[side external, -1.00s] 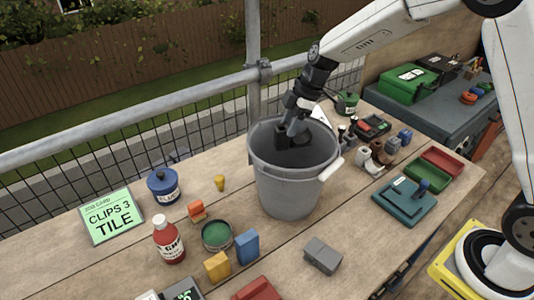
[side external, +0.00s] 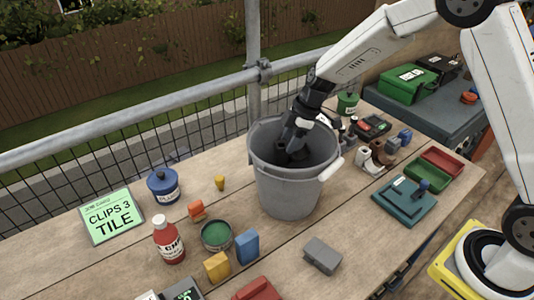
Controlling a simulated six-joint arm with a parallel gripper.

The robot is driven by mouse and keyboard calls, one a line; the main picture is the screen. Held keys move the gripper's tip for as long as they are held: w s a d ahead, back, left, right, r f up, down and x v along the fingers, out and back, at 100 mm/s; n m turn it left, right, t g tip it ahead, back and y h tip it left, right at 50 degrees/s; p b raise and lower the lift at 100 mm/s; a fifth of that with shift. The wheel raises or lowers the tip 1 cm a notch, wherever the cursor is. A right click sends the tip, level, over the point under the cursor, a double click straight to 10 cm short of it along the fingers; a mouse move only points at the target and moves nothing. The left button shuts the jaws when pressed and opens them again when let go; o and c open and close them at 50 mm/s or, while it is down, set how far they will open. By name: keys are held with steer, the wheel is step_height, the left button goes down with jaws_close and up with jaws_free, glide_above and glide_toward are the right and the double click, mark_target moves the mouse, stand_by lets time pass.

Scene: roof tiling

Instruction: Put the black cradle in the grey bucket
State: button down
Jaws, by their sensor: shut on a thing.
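The grey bucket (side external: 287,190) stands upright on the wooden bench, with a white grip on its right rim. My gripper (side external: 290,150) reaches down through the bucket's open top, its fingers below the rim. It is shut on the black cradle (side external: 281,156), a dark shape against the bucket's inner wall. The cradle's lower part is hard to make out in the shadow, and I cannot tell whether it touches the bucket's floor.
A blue tin (side external: 163,186), a red bottle (side external: 168,241) and a green-filled tin (side external: 216,236) stand left of the bucket. A grey block (side external: 322,256) lies in front. Several small items crowd its right side. A railing (side external: 130,122) runs behind.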

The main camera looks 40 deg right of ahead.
mark_target(304, 156)
steer(key=shift+f, duration=0.6)
steer(key=shift+c, duration=0.9)
jaws_free()
steer(key=shift+r, duration=0.15)
steer(key=shift+r, duration=0.5)
steer(key=v, duration=1.2)
